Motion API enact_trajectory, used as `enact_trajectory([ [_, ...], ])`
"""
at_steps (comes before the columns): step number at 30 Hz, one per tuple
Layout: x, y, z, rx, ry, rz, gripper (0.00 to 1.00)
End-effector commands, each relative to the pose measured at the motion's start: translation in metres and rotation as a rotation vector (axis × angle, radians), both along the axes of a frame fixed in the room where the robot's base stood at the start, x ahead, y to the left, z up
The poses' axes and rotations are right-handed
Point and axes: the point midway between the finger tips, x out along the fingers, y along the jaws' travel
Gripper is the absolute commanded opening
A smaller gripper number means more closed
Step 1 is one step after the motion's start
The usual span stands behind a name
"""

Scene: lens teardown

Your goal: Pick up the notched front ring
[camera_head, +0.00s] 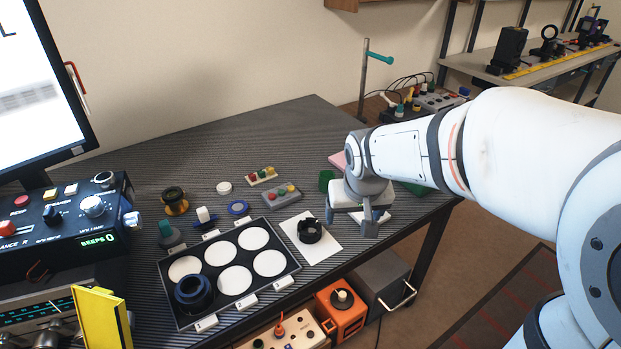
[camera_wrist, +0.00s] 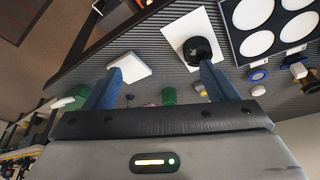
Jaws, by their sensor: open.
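A black ring with a gap in its upper rim, which looks like the notched front ring (camera_head: 309,231), sits on a white sheet (camera_head: 328,250) right of the tray. It also shows in the wrist view (camera_wrist: 198,50), just beyond the right finger's tip, which partly overlaps it. My gripper (camera_head: 353,219) is open and empty, to the right of the ring in the head view.
A tray (camera_head: 229,311) with white round pads holds another dark ring (camera_head: 193,293). A blue ring (camera_head: 238,208) lies behind it. A white block (camera_wrist: 125,67) lies near the left finger and the bench's edge. A green piece (camera_head: 326,180) stands behind my gripper.

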Motion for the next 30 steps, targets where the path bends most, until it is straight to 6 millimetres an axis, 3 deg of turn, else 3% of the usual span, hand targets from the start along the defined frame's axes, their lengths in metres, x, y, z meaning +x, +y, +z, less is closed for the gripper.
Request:
enact_trajectory([
  [1, 0.019, 0.018, -0.03, 0.001, -0.009, 0.024, 0.83],
  [3, 0.041, 0.039, -0.05, 0.007, -0.031, 0.047, 0.85],
  [6, 0.065, 0.064, -0.073, 0.017, -0.055, 0.073, 0.85],
  [10, 0.081, 0.084, -0.089, 0.026, -0.074, 0.092, 0.85],
  [30, 0.114, 0.093, -0.161, 0.028, -0.08, 0.098, 0.85],
])
